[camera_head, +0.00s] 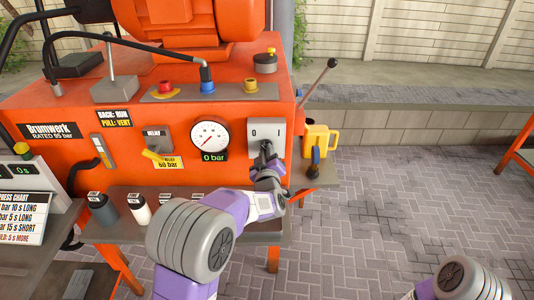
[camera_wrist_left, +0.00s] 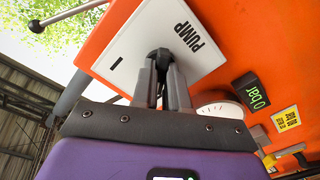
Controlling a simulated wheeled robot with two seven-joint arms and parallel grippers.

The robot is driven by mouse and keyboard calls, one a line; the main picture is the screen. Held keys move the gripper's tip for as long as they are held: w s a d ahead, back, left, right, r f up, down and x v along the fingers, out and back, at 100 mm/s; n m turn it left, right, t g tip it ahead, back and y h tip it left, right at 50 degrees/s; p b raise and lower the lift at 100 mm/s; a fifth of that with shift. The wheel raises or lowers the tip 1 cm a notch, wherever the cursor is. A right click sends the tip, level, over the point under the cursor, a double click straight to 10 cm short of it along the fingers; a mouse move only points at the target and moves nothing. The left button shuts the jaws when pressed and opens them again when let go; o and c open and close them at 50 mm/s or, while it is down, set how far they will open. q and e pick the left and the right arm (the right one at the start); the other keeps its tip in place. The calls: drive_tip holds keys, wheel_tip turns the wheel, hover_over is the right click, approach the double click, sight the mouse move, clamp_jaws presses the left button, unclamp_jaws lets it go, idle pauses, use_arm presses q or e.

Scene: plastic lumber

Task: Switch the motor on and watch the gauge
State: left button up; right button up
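The motor switch is a grey plate (camera_head: 277,127) marked 0 and I on the orange machine's front. In the left wrist view the same plate (camera_wrist_left: 140,40) is white and reads PUMP. My left gripper (camera_head: 266,160) is at its black knob (camera_wrist_left: 160,53), with the two fingers (camera_wrist_left: 165,80) closed around it. The knob's setting is hard to tell behind the fingers. The round gauge (camera_head: 209,137) sits left of the switch, and the green readout (camera_head: 213,156) below it says 0 bar. My right gripper is out of view; only part of that arm shows at the bottom right.
A yellow relief handle (camera_head: 153,156) and its 60 bar label are left of the gauge. A yellow jug (camera_head: 319,140) stands right of the machine. Bottles (camera_head: 138,207) stand on the front shelf. A long lever (camera_head: 322,80) rises at the right. Open paving lies to the right.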

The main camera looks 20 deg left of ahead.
use_arm(q)
clamp_jaws()
drive_tip(key=shift+m+p, duration=3.75)
drive_tip(key=shift+m, duration=3.15)
drive_tip(key=o, duration=0.7)
unclamp_jaws()
drive_tip(key=shift+c, duration=0.2)
